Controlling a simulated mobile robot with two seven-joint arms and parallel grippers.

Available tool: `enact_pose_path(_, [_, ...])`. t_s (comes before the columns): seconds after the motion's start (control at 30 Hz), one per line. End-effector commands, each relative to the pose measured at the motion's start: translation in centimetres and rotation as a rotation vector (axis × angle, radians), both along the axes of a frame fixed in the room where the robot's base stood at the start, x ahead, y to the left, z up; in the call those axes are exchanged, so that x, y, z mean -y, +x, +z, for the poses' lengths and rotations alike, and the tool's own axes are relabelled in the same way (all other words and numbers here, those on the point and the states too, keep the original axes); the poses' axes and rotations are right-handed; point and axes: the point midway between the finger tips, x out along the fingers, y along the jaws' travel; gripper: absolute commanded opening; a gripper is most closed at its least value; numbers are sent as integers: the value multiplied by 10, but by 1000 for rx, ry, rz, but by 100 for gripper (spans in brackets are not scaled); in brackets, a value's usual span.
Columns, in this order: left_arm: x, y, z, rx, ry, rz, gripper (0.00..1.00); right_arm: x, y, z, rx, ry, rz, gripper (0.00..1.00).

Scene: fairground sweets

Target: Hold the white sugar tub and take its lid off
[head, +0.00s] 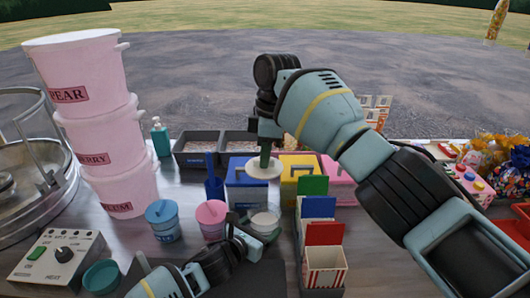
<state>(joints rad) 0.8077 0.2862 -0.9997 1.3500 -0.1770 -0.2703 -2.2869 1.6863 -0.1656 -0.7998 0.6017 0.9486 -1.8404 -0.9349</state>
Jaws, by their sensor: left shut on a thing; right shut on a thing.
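The white sugar tub (264,221) stands in the middle of the counter with its top uncovered. My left gripper (240,226) is shut on the tub's left side; the arm hides part of the tub. A round whitish lid (262,170) hangs level, apart from the tub and above it in the picture, in front of a blue box. My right gripper (265,146) is shut on the lid's upper part, and its fingers hide most of the knob.
A blue tub (163,221) and a pink tub (211,218) stand left of the sugar tub. Card boxes (325,267) stand close on its right. Blue (246,196) and yellow (296,172) boxes stand behind. Tall pink buckets (113,146) are stacked at left.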

Motion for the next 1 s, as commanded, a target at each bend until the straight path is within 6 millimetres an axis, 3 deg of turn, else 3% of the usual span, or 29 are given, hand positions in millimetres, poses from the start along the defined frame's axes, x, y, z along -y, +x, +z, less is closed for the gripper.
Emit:
enact_pose_path(0.2, [1, 1, 5, 7, -3, -2, 61, 0, 0, 1, 2, 0, 0, 0])
enact_pose_path(0.23, [1, 1, 5, 7, -3, -2, 75, 0, 0, 1, 2, 0, 0, 0])
enact_pose_path(0.43, [1, 1, 3, 5, -1, -1, 99, 0, 0, 1, 1, 0, 0, 0])
enact_pose_path(0.77, [-2, -2, -1, -2, 3, 2, 99, 0, 0, 3, 4, 0, 0, 0])
enact_pose_path(1.0, [-19, -25, 11, 5, 2, 0, 99, 0, -3, 27, 33, 0, 0, 0])
